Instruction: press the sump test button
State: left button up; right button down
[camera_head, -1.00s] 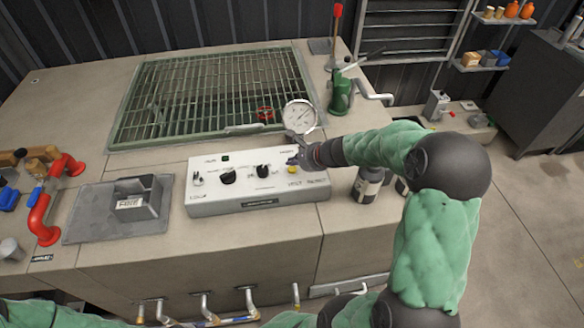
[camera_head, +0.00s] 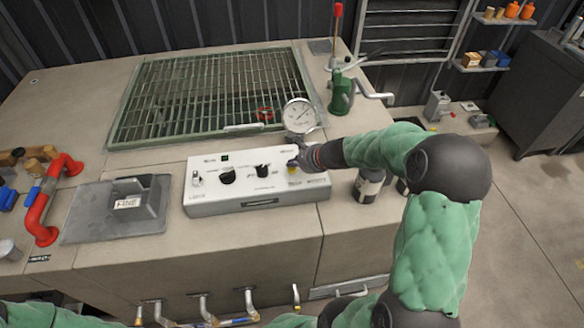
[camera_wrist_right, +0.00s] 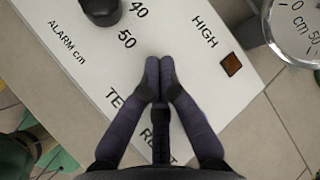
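The white control panel (camera_head: 225,195) sits on the counter, with dark knobs, a small green light and printed labels. I cannot tell whether the tips touch the panel. My left gripper is out of view.
A round gauge (camera_head: 299,115) stands right behind the panel, and a green pump (camera_head: 341,92) is farther back. A dark bottle (camera_head: 369,185) is right of the panel. A grated opening (camera_head: 210,95) lies behind, and a grey box (camera_head: 128,205) to the left.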

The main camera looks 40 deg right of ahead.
aim_at(294, 169)
jog(key=shift+f+b, duration=0.4)
dwell(0.4)
dwell(0.4)
jog(key=shift+r+p, duration=0.8)
jog(key=shift+r, duration=0.1)
notch_tip(294, 169, up, 5)
jog(key=p, duration=0.4)
dwell(0.8)
